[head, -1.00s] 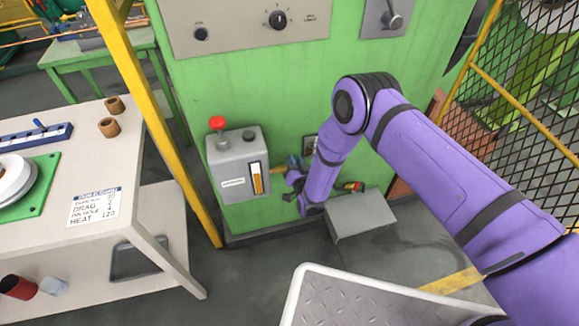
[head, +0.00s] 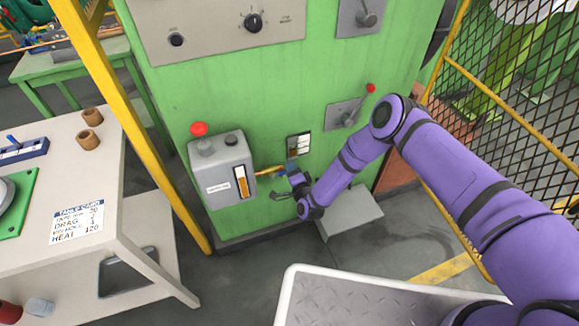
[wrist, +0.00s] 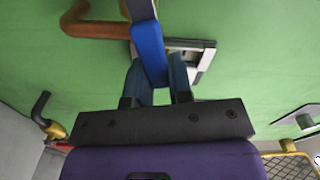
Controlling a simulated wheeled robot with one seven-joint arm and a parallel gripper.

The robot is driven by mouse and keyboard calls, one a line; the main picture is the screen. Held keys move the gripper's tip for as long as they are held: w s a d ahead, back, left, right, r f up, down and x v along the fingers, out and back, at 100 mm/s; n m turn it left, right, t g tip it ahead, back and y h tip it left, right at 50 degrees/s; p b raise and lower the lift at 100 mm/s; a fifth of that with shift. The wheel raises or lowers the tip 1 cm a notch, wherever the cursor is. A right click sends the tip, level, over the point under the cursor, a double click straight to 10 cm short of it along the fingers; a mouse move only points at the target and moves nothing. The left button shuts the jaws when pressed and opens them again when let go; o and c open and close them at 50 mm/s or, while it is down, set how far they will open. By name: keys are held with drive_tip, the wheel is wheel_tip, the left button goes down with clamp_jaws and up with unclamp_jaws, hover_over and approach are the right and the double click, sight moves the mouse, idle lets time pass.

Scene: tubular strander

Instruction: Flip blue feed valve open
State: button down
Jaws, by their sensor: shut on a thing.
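The blue feed valve handle (wrist: 149,50) is a flat blue lever in the wrist view, at a copper-coloured pipe (wrist: 98,28) in front of the green wall. My gripper (wrist: 158,72) has its two dark fingers on either side of the handle and is shut on it. In the head view my gripper (head: 287,187) is at the end of the pipe (head: 268,172), right of the grey tank (head: 222,170). The handle is small there and partly hidden by my gripper, so its exact angle is hard to tell.
The tank has a red knob (head: 199,129) on top and an amber sight glass (head: 241,182). A lever plate (head: 343,114) is on the wall to the right. A grey box (head: 350,212) sits below my arm. A yellow post (head: 150,125) and mesh fence (head: 510,90) flank the space.

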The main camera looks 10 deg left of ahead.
drive_tip(key=shift+d+f+m, duration=0.15)
drive_tip(key=shift+f+m, duration=0.9)
drive_tip(key=shift+m, duration=0.45)
drive_tip(key=c, duration=1)
unclamp_jaws()
drive_tip(key=v, duration=1)
drive_tip(key=shift+s+d+f, duration=0.1)
drive_tip(key=shift+s+d, duration=0.15)
